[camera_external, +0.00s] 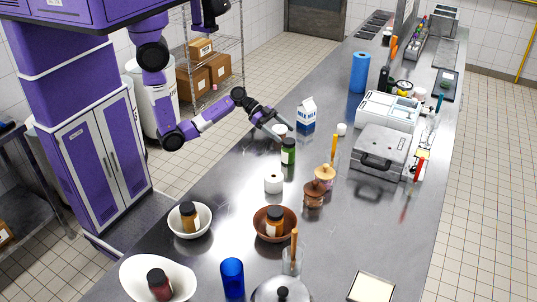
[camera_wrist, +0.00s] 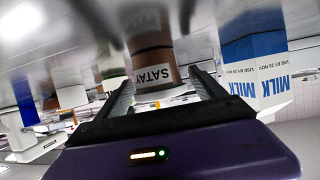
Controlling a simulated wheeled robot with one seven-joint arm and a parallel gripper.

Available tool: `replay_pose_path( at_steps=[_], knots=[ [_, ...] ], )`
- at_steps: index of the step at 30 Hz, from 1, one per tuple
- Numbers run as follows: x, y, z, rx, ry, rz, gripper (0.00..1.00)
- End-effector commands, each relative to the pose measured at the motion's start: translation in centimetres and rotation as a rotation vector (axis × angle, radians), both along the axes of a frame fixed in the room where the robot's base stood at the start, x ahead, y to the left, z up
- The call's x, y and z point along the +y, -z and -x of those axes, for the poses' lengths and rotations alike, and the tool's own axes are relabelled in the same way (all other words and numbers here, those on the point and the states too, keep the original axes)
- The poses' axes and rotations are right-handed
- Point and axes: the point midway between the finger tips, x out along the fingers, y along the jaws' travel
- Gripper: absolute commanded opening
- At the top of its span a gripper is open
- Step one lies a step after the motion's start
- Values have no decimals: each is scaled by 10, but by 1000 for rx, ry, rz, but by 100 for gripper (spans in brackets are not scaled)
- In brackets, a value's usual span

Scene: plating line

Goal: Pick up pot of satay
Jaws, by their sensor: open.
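The pot of satay (camera_wrist: 154,60) is a brown pot with a white label reading SATAY. In the wrist view it shows upside down between the two fingers of my gripper (camera_wrist: 160,88), which is open. I cannot tell whether the fingers touch it. In the external view the pot (camera_external: 280,131) stands on the steel counter, mostly hidden by my gripper (camera_external: 275,132), whose fingers reach down to it from the left.
A milk carton (camera_external: 306,113) stands close by on the far side, and a green bottle (camera_external: 288,152) on the near side. Bowls holding jars, including a brown bowl (camera_external: 260,233), are nearer the camera.

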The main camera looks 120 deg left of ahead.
Motion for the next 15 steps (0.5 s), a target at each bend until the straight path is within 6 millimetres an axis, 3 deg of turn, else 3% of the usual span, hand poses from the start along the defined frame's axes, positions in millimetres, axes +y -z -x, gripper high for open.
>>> replay_pose_path(
  at_steps=[4, 12, 15],
  knots=[
    [-1, 5, -13, 0, -1, 0, 79],
    [-1, 7, -16, 0, -1, -2, 79],
    [-1, 7, -15, 0, -2, -1, 60]
  ],
)
